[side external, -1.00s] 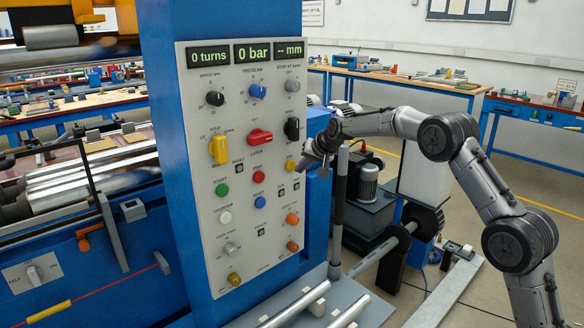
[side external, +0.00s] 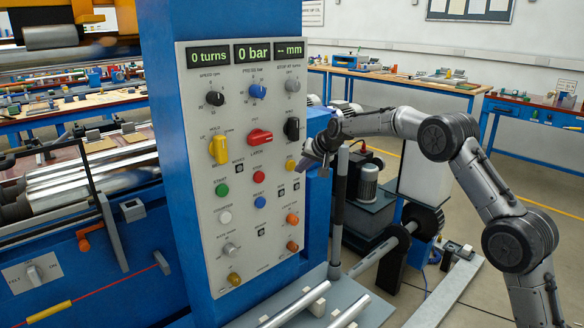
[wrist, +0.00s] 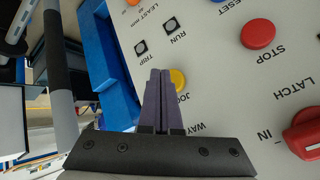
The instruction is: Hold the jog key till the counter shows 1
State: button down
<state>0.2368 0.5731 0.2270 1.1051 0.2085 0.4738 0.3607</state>
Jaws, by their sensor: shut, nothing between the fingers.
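The jog key is a round yellow button (side external: 291,165) on the right side of the grey control panel (side external: 265,215). In the wrist view the yellow button (wrist: 178,79), beside the "JOG" lettering, is partly hidden behind my fingertips. My gripper (wrist: 160,72) is shut and empty, with its tips at the button. I cannot tell whether they press it. In the side external view my gripper (side external: 302,164) reaches the panel from the right.
The red STOP button (wrist: 258,34) and the red LATCH knob (wrist: 303,133) are near my fingers. A dark vertical post (side external: 339,210) stands just below my wrist, right of the panel.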

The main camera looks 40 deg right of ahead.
jog(key=shift+w, duration=0.2)
dwell(0.4)
jog(key=shift+w, duration=0.25)
